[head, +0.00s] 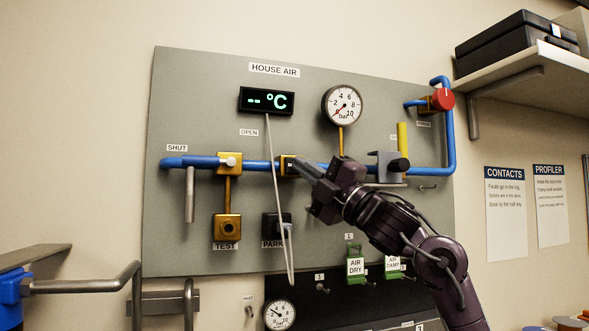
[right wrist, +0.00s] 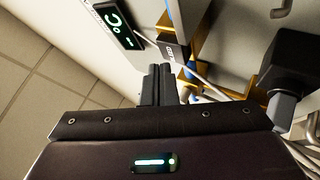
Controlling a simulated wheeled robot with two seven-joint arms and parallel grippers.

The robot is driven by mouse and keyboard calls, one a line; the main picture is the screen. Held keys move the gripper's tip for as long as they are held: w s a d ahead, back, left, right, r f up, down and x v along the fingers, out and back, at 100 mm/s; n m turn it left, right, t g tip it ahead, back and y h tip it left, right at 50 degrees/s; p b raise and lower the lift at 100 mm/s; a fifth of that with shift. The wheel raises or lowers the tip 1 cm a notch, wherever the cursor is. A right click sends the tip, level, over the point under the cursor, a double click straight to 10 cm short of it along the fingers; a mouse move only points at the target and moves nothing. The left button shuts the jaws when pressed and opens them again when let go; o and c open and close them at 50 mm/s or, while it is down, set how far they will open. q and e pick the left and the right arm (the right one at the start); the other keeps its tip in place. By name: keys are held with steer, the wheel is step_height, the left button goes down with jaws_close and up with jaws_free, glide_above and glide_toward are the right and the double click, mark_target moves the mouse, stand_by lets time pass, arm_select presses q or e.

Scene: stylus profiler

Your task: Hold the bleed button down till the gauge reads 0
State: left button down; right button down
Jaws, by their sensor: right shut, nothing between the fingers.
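The round gauge (head: 343,104) sits at the upper middle of the grey HOUSE AIR panel (head: 200,110). Its red needle seems to point to the lower left, near the low end; the exact reading is too small to tell. My right gripper (head: 300,166) is shut and empty, with its fingertips at the brass block (head: 285,161) on the blue pipe. In the right wrist view the shut fingers (right wrist: 157,82) point towards a dark labelled face on the brass block (right wrist: 172,47). I cannot make out the bleed button or whether the fingertips touch it. My left gripper is out of view.
A digital display (head: 266,101) with a hanging cable (head: 279,200) is left of the gauge. A red knob (head: 443,99) is at the upper right. Brass TEST (head: 227,228) and dark PARK (head: 271,226) holders sit below the pipe. A shelf (head: 520,62) juts out at the right.

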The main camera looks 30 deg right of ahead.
steer(key=shift+s, duration=0.15)
steer(key=s+b, duration=0.1)
steer(key=s, duration=0.1)
steer(key=s+a, duration=0.1)
steer(key=s, duration=0.1)
steer(key=shift+s+a+b, duration=0.1)
steer(key=shift+s+b, duration=0.25)
steer(key=shift+b, duration=0.05)
stand_by(0.6)
